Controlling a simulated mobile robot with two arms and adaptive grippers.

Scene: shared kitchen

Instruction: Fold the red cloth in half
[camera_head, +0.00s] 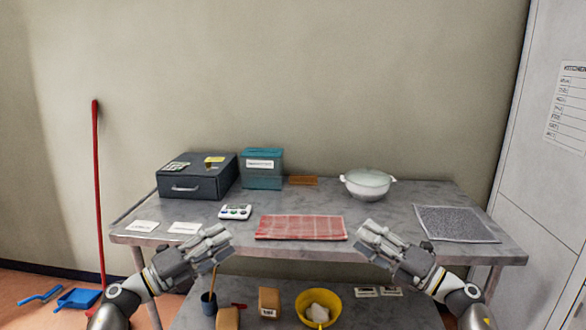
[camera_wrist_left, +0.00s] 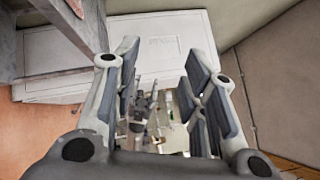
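The red checked cloth (camera_head: 301,227) lies flat and spread out on the grey table near its front edge, in the head view. My left gripper (camera_head: 222,240) is in front of the table, to the left of the cloth and apart from it. In the left wrist view its fingers (camera_wrist_left: 160,105) stand apart with nothing held between them. My right gripper (camera_head: 366,238) is at the front edge, just right of the cloth, with its fingers apart and empty.
On the table (camera_head: 330,202) stand a dark box (camera_head: 196,180), a teal box (camera_head: 262,170), a small white device (camera_head: 235,212), a white pot (camera_head: 367,184) and a grey mat (camera_head: 456,223). A lower shelf holds a yellow bowl (camera_head: 326,299). The table behind the cloth is clear.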

